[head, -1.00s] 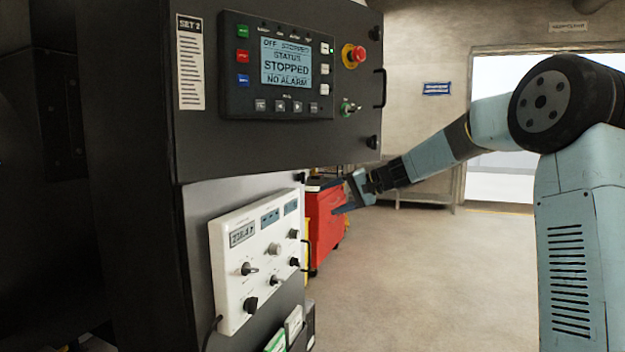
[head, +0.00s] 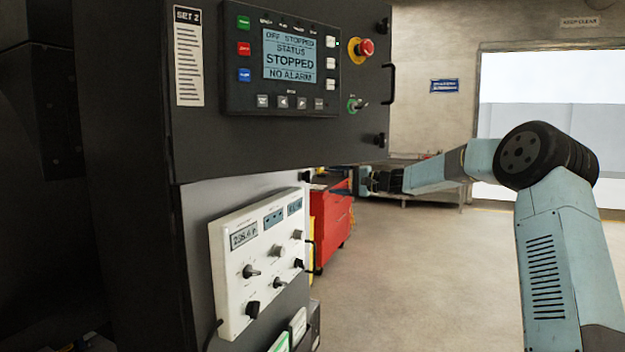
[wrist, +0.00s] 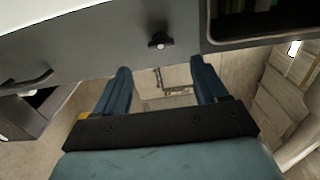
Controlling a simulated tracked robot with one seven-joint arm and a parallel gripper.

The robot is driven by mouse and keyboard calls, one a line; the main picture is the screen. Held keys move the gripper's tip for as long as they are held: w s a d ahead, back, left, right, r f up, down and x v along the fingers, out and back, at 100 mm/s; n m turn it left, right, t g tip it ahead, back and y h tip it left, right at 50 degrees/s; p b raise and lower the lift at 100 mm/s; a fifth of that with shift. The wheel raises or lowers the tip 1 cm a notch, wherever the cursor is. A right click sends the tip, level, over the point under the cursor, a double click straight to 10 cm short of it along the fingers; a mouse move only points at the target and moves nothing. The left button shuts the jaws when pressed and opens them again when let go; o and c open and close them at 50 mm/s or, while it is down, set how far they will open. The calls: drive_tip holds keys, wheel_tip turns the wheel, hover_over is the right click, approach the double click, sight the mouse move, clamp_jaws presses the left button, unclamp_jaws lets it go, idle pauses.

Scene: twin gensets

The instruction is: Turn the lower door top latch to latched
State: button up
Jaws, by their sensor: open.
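The lower door (head: 262,182) is the pale panel below the black control panel. Its top latch (head: 305,177) is a small black knob near the upper right corner; its turn position is too small to read. My gripper (head: 368,182) is to the right of that latch, apart from it, partly foreshortened in the head view. In the wrist view my gripper (wrist: 160,67) is open and empty, its two blue fingers apart. A black latch knob (wrist: 160,40) shows on a grey panel beyond the fingertips, not touched; I cannot tell which latch it is.
The upper door has an emergency stop (head: 362,50) and a key switch (head: 357,104). A white meter box (head: 258,262) and a door handle (head: 316,258) stick out below. A red cabinet (head: 332,217) stands behind. The floor to the right is clear.

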drive_tip(key=x, duration=0.8)
drive_tip(key=shift+a, duration=0.35)
drive_tip(key=shift+w, duration=0.15)
drive_tip(key=shift+c, duration=0.3)
drive_tip(key=shift+f, duration=0.1)
drive_tip(key=c, duration=1)
drive_tip(key=shift+m, duration=0.4)
drive_tip(key=m, duration=1.7)
